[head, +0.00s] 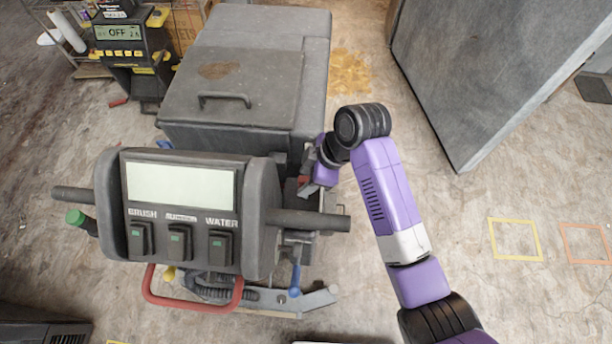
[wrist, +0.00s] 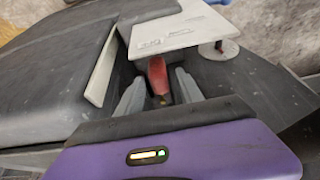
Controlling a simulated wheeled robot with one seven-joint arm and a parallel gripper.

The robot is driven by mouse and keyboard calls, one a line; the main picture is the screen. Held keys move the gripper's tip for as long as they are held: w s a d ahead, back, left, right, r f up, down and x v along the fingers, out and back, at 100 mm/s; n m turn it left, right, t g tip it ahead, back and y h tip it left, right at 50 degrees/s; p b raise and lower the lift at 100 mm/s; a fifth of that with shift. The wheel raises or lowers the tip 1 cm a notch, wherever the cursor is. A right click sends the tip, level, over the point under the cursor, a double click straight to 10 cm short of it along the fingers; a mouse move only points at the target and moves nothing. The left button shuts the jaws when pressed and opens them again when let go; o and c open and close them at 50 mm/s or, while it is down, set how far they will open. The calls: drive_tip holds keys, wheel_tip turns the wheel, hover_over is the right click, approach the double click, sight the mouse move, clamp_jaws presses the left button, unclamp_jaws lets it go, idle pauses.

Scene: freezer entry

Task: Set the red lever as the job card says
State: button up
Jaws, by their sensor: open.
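In the wrist view the red lever (wrist: 157,76) stands in a dark recess between the two grey fingers of my gripper (wrist: 160,80). The fingers are apart, one on each side of the lever. I cannot tell whether either finger touches it. In the head view a small red part (head: 303,181) shows beside my purple wrist, at the right side of the grey floor machine (head: 250,85). My fingers are mostly hidden there. I cannot make out a job card in either view.
The machine's console (head: 185,210) has a blank screen and several switches, with a red bar (head: 195,304) below. A white plate (wrist: 165,35) with unreadable marks lies just beyond the lever. A large grey block (head: 490,70) stands at right. Floor between is clear.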

drive_tip(key=shift+f, duration=0.2)
clamp_jaws()
drive_tip(key=shift+r, duration=0.1)
idle(1.2)
